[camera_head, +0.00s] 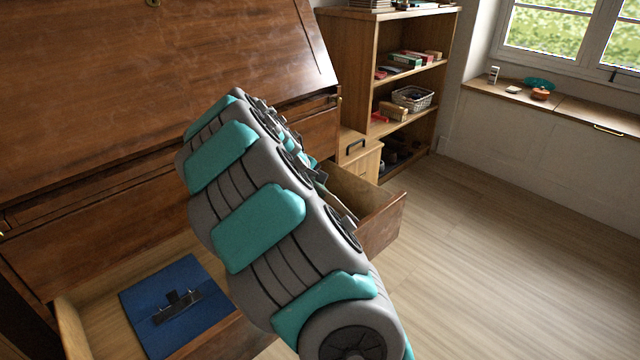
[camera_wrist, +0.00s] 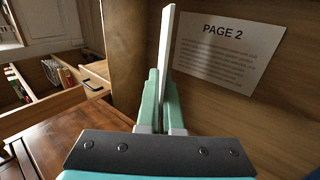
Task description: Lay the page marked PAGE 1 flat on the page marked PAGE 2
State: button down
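The page marked PAGE 2 (camera_wrist: 228,52) shows in the wrist view at the upper right. It is a pale sheet with several lines of print, lying against a brown wooden surface. My gripper (camera_wrist: 161,78) has its teal fingers close together around a thin pale panel (camera_wrist: 167,35), seen edge-on. The panel sticks out beyond the fingertips, just left of PAGE 2 in the picture. Its faces are turned away, so I cannot read any marking or tell whether it is PAGE 1.
A blue clipboard (camera_head: 168,297) with a black clip lies in an open drawer (camera_head: 72,325) at lower left. A bookcase (camera_head: 447,62) stands at the back. The floor (camera_head: 500,270) at right is clear.

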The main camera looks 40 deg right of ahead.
jog(key=shift+a+r, duration=0.1)
dwell(0.3)
notch_tip(320, 180, down, 7)
jog(key=b, duration=0.2)
jog(key=shift+r, duration=0.2)
dwell(0.5)
jog(key=shift+f, duration=0.2)
dwell(0.3)
jog(key=c, duration=1)
grip_release()
jog(key=shift+r, duration=0.1)
jog(key=v, duration=0.7)
jog(key=shift+a+r, duration=0.2)
